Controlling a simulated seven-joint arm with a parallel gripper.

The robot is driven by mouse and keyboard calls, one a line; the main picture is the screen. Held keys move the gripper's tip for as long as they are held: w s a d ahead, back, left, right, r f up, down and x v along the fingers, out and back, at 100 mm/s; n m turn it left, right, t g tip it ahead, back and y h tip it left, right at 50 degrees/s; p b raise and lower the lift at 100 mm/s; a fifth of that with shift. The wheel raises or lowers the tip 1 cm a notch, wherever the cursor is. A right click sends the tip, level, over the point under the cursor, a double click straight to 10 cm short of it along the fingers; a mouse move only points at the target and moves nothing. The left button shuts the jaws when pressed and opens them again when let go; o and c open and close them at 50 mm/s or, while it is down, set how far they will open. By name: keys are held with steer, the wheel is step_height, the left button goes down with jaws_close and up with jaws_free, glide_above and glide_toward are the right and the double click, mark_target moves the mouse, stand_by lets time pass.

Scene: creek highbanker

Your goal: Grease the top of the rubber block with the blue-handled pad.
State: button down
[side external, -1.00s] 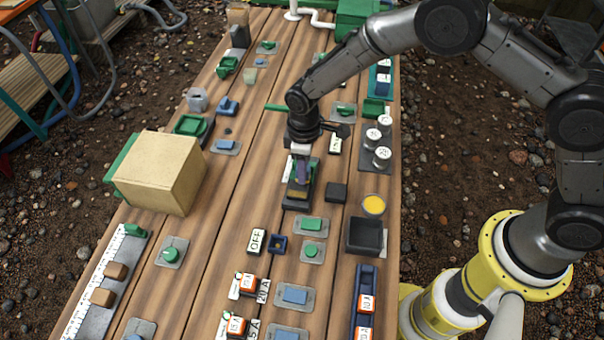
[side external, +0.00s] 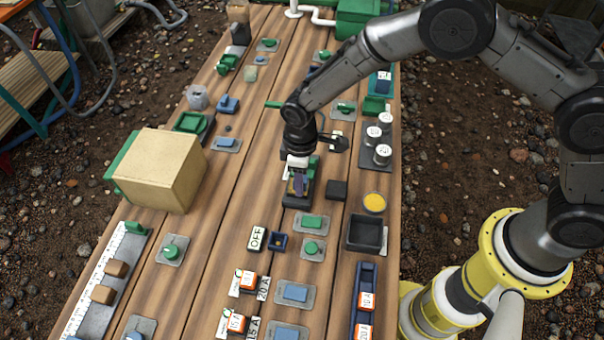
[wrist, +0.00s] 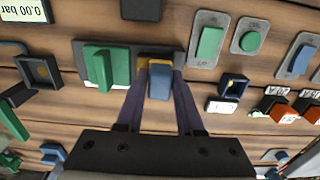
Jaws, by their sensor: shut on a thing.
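My gripper (side external: 299,186) points down at a dark holder (side external: 296,202) in the middle of the bench. In the wrist view the fingers (wrist: 160,78) are shut on the blue handle (wrist: 159,84) of the pad, one finger on each side. A yellowish-brown edge shows around the handle's foot; the pad's underside is hidden. The pad stands at the near end of the holder, beside a green-handled piece (wrist: 107,66). A black block (side external: 337,190), which looks like the rubber block, lies just right of the holder. It shows at the top of the wrist view (wrist: 141,9).
A round tin of yellow stuff (side external: 373,204) stands right of the black block, with an open black tray (side external: 365,235) nearer. White-topped weights (side external: 383,154) stand behind. Green plates (side external: 312,222) lie close in front of the holder. A tan box (side external: 158,172) stands left.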

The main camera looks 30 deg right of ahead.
steer(key=shift+s+a+f, duration=0.1)
steer(key=shift+s+a, duration=0.85)
steer(key=shift+a, duration=0.05)
steer(key=shift+w+a, duration=0.45)
steer(key=shift+w, duration=0.05)
steer(key=shift+w+d+r, duration=0.2)
steer(key=shift+w+d, duration=1.1)
steer(key=shift+d, duration=0.05)
steer(key=shift+w+d+f, duration=0.2)
steer(key=shift+w+d, duration=1)
steer(key=shift+s+a, duration=0.1)
steer(key=shift+s+a+r, duration=0.1)
steer(key=shift+s+a, duration=2.35)
steer(key=shift+r, duration=0.1)
